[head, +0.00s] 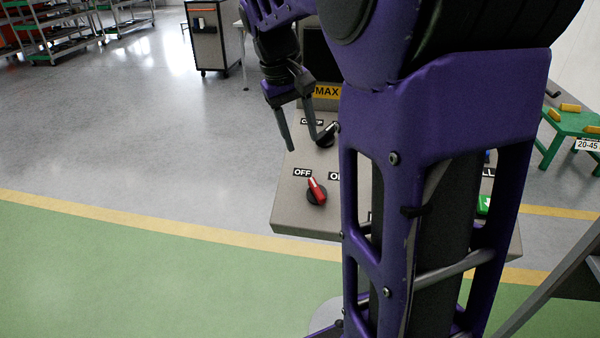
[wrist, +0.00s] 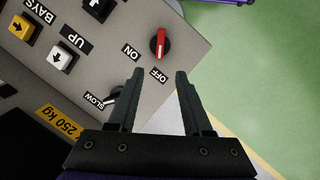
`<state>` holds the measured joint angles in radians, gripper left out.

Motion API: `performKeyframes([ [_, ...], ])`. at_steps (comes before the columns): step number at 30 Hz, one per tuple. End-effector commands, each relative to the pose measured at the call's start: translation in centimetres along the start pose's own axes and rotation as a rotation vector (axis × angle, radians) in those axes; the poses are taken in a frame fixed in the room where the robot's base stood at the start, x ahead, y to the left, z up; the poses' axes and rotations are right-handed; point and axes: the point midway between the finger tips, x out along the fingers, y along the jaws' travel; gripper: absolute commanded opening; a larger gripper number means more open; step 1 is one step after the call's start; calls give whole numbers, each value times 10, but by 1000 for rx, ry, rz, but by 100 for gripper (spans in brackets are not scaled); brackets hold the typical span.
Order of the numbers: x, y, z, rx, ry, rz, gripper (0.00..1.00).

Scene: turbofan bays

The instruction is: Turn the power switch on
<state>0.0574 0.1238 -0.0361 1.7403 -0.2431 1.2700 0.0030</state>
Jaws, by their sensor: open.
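The power switch is a red-handled rotary knob (head: 317,192) on a black base, on the sloped grey control panel (head: 285,217). Its red handle lines up with the OFF label, with the ON label to the right in the head view. In the wrist view the red knob (wrist: 160,43) lies just beyond the fingertips, with OFF between it and my gripper. My gripper (head: 304,145) is open and empty, above the panel's upper left part. In the wrist view my gripper (wrist: 159,74) shows both fingers apart, pointing toward the knob without touching it.
A black selector knob (head: 327,134) sits close to the right finger. The wrist view shows a yellow button (wrist: 20,28) and a white button (wrist: 60,55) on the panel. Floor left of the panel is clear.

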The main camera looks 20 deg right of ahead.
Motion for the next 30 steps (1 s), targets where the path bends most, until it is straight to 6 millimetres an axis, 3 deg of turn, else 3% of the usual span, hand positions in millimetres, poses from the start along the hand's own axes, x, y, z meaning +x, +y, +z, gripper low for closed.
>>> performKeyframes([
  [6, 52, 0, 1, 1, -5, -1, 50],
  [16, 118, 0, 1, 1, -4, -2, 50],
  [22, 139, 0, 1, 1, -2, -2, 50],
  [30, 144, 0, 0, 1, 0, -2, 50],
])
